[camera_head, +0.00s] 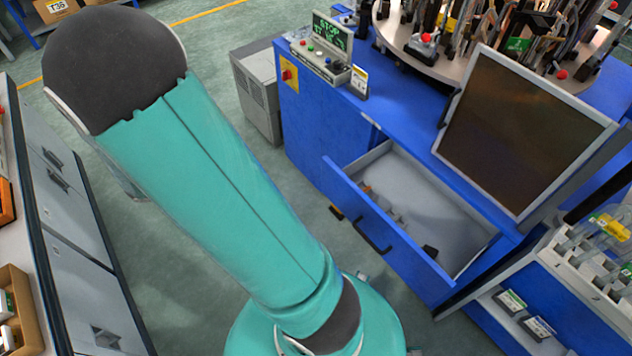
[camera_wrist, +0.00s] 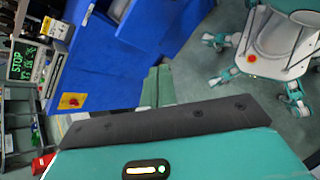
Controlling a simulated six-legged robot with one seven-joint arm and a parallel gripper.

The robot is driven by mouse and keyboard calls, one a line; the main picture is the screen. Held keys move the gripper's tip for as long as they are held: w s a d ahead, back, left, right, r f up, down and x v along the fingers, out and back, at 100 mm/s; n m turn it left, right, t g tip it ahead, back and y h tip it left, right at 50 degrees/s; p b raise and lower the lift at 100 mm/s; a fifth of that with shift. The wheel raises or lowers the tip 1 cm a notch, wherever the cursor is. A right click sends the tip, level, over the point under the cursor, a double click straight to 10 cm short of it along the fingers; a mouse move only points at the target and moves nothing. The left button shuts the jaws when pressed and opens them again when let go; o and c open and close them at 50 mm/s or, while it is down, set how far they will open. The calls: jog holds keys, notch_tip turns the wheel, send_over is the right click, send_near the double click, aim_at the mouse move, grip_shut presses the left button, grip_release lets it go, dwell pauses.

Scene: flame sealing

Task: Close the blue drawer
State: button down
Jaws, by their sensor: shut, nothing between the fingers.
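The blue drawer (camera_head: 410,258) is pulled out of the blue cabinet (camera_head: 310,125) in the head view. Its grey inside shows, with a few small items in it, and a dark handle (camera_head: 372,236) is on its front. In the wrist view, a blue panel that looks like the drawer front (camera_wrist: 150,25) is at the top. My gripper (camera_wrist: 158,72) shows in the wrist view with its green fingers together and empty, pointing toward the blue panels. I cannot tell whether it touches them. My gripper is out of sight in the head view.
A control box with a STOP display (camera_head: 325,45) and a round table of tools (camera_head: 430,50) stand on the cabinet. A dark screen (camera_head: 525,130) is above the drawer's right side. A rack of tubes (camera_head: 590,260) is at right, grey cabinets (camera_head: 75,230) at left. Floor between is open.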

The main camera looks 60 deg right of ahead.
jog(key=s+d+f+n+g+h, duration=0.2)
jog(key=d+f+n+h, duration=0.25)
jog(key=f, duration=0.45)
jog(key=n+t+h, duration=0.1)
jog(key=n+h, duration=0.3)
jog(key=n, duration=0.1)
send_near(329, 181)
jog(key=x, duration=0.6)
jog(key=shift+s+d, duration=0.3)
jog(key=shift+d, duration=0.1)
jog(key=x, duration=2.1)
jog(key=shift+w+d, duration=0.15)
jog(key=shift+w, duration=0.05)
jog(key=shift+s+d+r, duration=0.15)
jog(key=shift+s+d, duration=0.1)
jog(key=shift+d, duration=0.25)
jog(key=shift+d, duration=0.1)
jog(key=shift+w, duration=0.1)
